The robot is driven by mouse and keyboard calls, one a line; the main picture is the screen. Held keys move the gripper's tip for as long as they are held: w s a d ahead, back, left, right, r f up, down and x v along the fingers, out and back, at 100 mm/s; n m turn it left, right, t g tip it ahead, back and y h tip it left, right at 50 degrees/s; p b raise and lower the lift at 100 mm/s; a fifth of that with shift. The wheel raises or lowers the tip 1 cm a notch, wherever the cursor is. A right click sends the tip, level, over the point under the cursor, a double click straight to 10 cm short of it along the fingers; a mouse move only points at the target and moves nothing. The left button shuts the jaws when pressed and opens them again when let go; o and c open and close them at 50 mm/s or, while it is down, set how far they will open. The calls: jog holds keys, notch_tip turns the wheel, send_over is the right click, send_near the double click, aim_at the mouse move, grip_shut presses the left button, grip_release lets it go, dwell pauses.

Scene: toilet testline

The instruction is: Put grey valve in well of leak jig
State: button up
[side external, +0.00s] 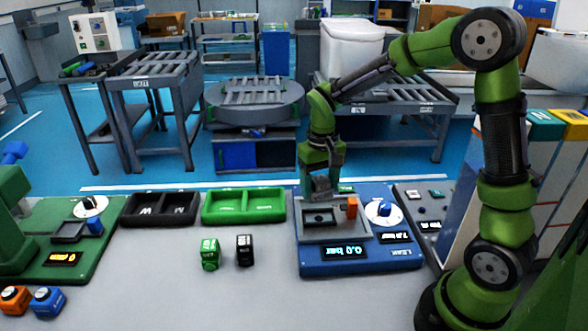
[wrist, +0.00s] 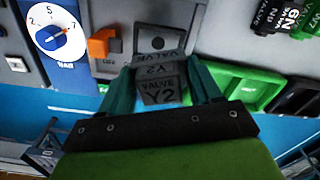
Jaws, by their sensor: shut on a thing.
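The grey valve (wrist: 160,88), marked "VALVE Y2", is between the fingers of my gripper (wrist: 161,78), which is shut on it. In the side view my gripper (side external: 320,188) points down and holds the grey valve (side external: 321,184) near the back of the leak jig's well. The leak jig (side external: 333,262) is blue with a grey top plate and a "0.0 bar" display. Its well (side external: 320,217) is a dark rectangular recess and looks empty. In the wrist view the valve partly covers the recess (wrist: 157,43); the exact gap is hard to tell.
A green tray (side external: 243,217) and black tray (side external: 160,221) lie to the left. A green valve (side external: 210,254) and black valve (side external: 244,250) stand in front.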

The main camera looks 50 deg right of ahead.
aim_at(319, 219)
jog(key=m, duration=0.4)
jog(key=shift+s+d+f, duration=0.1)
jog(key=shift+f, duration=3.2)
jog(key=shift+f, duration=0.2)
jog(key=o, duration=1.2)
notch_tip(319, 219, up, 16)
jog(key=shift+r, duration=0.35)
jog(key=shift+s+a+f+n+t, duration=0.4)
jog(key=shift+s+a+n, duration=0.1)
jog(key=shift+s+n, duration=0.2)
jog(key=shift+s+a+r+n+t+y, duration=0.35)
jog(key=shift+s+a+r+n+t, duration=0.55)
jog(key=shift+s, duration=1.2)
jog(key=shift+s+a+r+n+t+y, duration=0.4)
jog(key=shift+s+a+t, duration=0.9)
jog(key=shift+s, duration=0.75)
jog(key=shift+s+a+r+n+t+y, duration=0.25)
jog(key=shift+s+a+r+n+t, duration=0.45)
jog(key=shift+s, duration=1.4)
